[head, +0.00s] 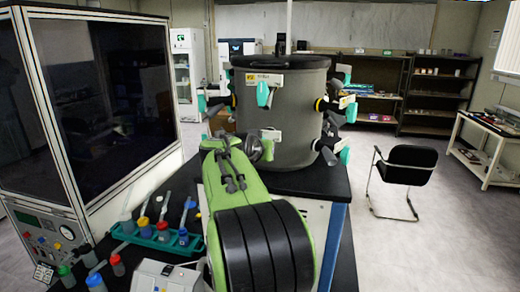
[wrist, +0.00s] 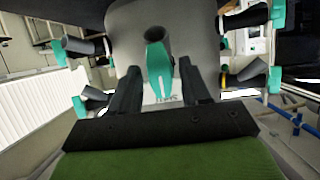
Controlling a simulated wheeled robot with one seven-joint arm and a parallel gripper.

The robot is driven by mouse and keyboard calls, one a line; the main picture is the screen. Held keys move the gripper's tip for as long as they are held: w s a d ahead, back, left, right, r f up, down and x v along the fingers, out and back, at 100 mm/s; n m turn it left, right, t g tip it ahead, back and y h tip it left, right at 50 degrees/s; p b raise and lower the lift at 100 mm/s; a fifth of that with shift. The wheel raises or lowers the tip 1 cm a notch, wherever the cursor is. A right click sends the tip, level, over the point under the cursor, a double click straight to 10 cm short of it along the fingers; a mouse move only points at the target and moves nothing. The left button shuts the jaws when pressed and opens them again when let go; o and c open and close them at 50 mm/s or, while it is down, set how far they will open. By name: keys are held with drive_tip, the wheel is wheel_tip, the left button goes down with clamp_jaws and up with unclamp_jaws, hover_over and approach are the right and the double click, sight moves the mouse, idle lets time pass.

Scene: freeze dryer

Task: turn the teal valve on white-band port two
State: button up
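The dark grey drum (head: 290,105) of the freeze dryer carries several ports with teal valves around its side. My gripper (head: 250,148) is at the drum's front, by a low port with a white tag (head: 270,135) and a teal valve (head: 267,150). In the wrist view, a teal valve handle (wrist: 159,62) lies between the two dark fingers of my gripper (wrist: 161,80). The fingers are apart, one on each side, with visible gaps to the handle. I cannot make out a band colour or number on this port.
Other teal valves stick out beside it, such as the upper front one (head: 263,94) and one at the right (head: 351,112). A teal rack (head: 155,238) with bottles stands at the left. A black chair (head: 410,165) stands on open floor at the right.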

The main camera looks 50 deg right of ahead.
drive_tip(key=shift+a, duration=0.15)
drive_tip(key=b+v, duration=0.1)
drive_tip(key=v, duration=1.4)
drive_tip(key=shift+s+a+r+b, duration=0.2)
drive_tip(key=shift+b, duration=0.1)
